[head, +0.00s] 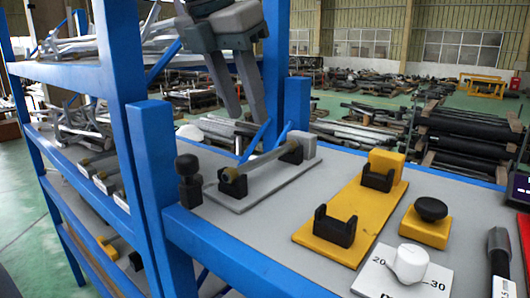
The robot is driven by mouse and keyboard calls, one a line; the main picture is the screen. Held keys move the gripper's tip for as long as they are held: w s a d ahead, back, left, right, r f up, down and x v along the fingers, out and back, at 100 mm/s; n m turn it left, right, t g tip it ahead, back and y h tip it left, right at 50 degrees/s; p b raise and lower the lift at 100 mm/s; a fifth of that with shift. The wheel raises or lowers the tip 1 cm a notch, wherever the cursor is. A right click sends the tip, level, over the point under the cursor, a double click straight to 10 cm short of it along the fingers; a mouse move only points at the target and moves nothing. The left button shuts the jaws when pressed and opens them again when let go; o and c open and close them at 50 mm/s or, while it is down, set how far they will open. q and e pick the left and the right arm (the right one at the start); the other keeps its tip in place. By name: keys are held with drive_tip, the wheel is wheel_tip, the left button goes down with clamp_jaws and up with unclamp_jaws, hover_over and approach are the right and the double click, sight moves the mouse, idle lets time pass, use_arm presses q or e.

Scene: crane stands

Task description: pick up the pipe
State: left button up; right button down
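The pipe (265,161), a thin grey rod with a brass-coloured end, rests across two black holders on a grey stand (246,196) on the bench. My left gripper (244,115) hangs above the pipe and a little to its left in the head view. Its two grey fingers point down with a gap between them, and nothing shows between them. The fingertips look apart from the pipe. My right gripper is not in view.
A yellow stand (343,211) with empty black holders sits to the right. A yellow block with a black knob (430,209), a white dial (410,263) and a black-handled tool (499,262) lie further right. Blue shelf posts (165,200) and a black knob (189,180) are close on the left.

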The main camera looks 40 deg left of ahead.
sight(265, 155)
use_arm(q)
drive_tip(key=x, duration=0.3)
drive_tip(key=shift+w+f+p, duration=0.1)
drive_tip(key=shift+f+p, duration=0.05)
drive_tip(key=shift+p, duration=0.2)
drive_tip(key=shift+f, duration=0.25)
drive_tip(key=shift+w+d+f+p, duration=0.3)
drive_tip(key=shift+f+p, duration=0.25)
drive_tip(key=shift+p, duration=0.2)
drive_tip(key=p+x, duration=0.1)
drive_tip(key=x, duration=0.2)
drive_tip(key=shift+w+d, duration=0.1)
drive_tip(key=shift+w+f, duration=0.2)
drive_tip(key=shift+f, duration=0.25)
clamp_jaws()
